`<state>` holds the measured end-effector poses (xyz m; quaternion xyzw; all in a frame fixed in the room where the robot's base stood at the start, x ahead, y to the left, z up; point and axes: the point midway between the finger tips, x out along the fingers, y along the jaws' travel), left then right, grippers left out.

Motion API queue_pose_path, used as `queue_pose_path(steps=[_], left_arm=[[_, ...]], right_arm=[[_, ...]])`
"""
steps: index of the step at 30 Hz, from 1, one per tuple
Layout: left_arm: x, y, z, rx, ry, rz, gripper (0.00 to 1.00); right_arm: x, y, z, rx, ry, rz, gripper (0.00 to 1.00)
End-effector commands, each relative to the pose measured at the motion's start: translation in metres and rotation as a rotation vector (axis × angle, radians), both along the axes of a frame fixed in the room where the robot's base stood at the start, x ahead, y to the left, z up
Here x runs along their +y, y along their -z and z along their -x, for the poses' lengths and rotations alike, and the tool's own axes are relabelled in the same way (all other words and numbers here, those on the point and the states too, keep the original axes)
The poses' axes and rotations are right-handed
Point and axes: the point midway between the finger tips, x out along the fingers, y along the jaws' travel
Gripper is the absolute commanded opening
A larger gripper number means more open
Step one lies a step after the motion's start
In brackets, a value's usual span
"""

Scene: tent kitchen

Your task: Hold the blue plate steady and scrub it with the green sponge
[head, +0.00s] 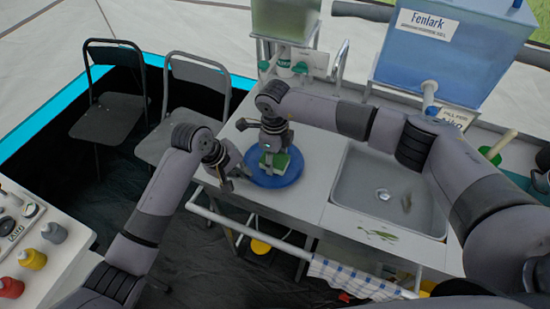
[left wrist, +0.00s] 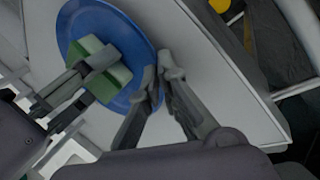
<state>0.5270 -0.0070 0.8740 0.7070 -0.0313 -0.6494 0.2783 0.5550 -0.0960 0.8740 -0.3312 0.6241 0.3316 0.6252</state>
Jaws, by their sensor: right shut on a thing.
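The blue plate (head: 286,181) lies on the counter left of the sink. It also shows in the left wrist view (left wrist: 90,18). My right gripper (head: 270,158) points down over the plate and is shut on the green sponge (head: 282,161). In the left wrist view the sponge (left wrist: 120,73) is over the plate's face; I cannot tell how firmly it touches. My left gripper (head: 233,172) is at the plate's left edge. In the left wrist view its fingertips (left wrist: 161,79) are a little apart, one overlapping the rim and one just outside it.
The sink (head: 375,185) is right of the plate. A blue water tank (head: 440,50) and a greenish tank (head: 285,18) stand behind the counter. A rail with a checked towel (head: 350,278) runs along the front. Two folding chairs (head: 110,110) stand at left.

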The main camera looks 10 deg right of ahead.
Motion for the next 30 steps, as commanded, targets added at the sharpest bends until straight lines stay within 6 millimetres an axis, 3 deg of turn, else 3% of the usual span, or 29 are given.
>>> queue_pose_path(steps=[7,19,30], left_arm=[[-0.001,0.0,0.001,0.001,0.002,0.0,0.0],[0.0,0.0,0.001,0.002,0.001,0.001,0.0],[0.0,0.0,0.0,0.001,0.0,-0.001,0.0]], right_arm=[[0.014,0.001,-0.019,-0.002,0.001,-0.001,0.14],[-0.009,0.0,0.012,-0.001,0.0,-0.001,0.14],[-0.008,-0.041,0.011,-0.003,0.0,-0.001,0.14]])
